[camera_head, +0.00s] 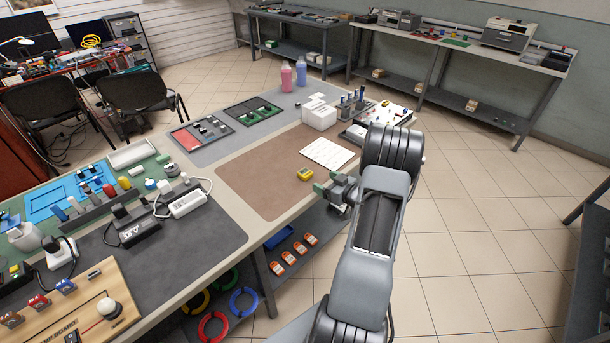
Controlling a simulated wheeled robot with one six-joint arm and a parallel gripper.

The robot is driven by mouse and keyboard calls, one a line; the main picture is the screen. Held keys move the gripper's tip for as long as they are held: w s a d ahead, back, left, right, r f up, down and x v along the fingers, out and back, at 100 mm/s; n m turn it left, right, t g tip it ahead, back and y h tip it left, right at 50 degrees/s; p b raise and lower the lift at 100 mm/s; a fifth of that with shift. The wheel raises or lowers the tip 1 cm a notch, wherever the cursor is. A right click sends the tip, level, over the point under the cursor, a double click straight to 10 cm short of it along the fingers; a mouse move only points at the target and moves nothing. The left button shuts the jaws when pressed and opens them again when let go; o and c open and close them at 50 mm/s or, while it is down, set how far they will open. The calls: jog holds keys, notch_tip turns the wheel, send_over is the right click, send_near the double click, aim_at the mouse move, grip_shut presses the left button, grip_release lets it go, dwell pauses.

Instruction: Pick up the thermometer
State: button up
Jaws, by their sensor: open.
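A small yellow device with a dark face (305,174) lies on the brown mat (255,180) near the table's right edge. It is the likeliest thermometer, but it is too small to identify surely. My gripper (326,182) is at the table's right edge, just to the right of and slightly below the yellow device in the picture. Its jaws are open, with greenish fingertips pointing left toward the mat. Nothing shows between them. The yellow device appears apart from the fingers, and my gripper's height above the mat is hard to tell.
A white sheet (328,153) lies just behind the yellow device, with a white box (319,115) farther back. A power strip (188,203) and dark mat lie to the left. Coiled hoses (243,302) and orange-white items (291,257) are below the tabletop. The brown mat's middle is clear.

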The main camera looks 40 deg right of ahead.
aim_at(306, 172)
jog(key=shift+p+x, duration=0.55)
jog(key=shift+x, duration=4.25)
jog(key=shift+r, duration=0.15)
jog(key=c, duration=1)
